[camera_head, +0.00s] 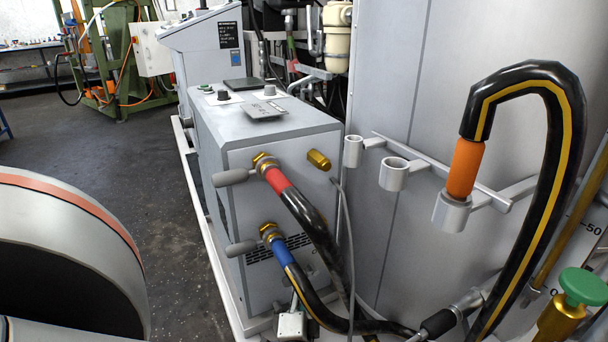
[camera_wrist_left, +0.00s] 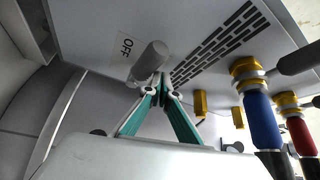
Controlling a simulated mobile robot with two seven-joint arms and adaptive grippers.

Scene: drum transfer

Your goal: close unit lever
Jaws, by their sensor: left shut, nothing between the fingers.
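In the left wrist view, a grey cylindrical lever handle (camera_wrist_left: 150,61) sticks out from the grey unit, beside an OFF label (camera_wrist_left: 125,47). My left gripper (camera_wrist_left: 161,90) has its teal fingers together and empty, with the tips right at the lever's lower side. I cannot tell whether they touch it. In the head view the grey unit (camera_head: 210,128) stands left of centre. Grey handles (camera_head: 231,177) (camera_head: 241,248) stick out left beside its red-banded and blue-banded hose couplings. The OFF label is not visible there. Neither gripper shows clearly in the head view.
The red-banded hose (camera_head: 310,222) and blue-banded hose (camera_head: 310,302) hang in front of the unit. A black-and-yellow hose (camera_head: 560,150) with an orange end (camera_head: 465,167) sits in a holder at right. Dark floor (camera_head: 180,215) is clear left of the unit.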

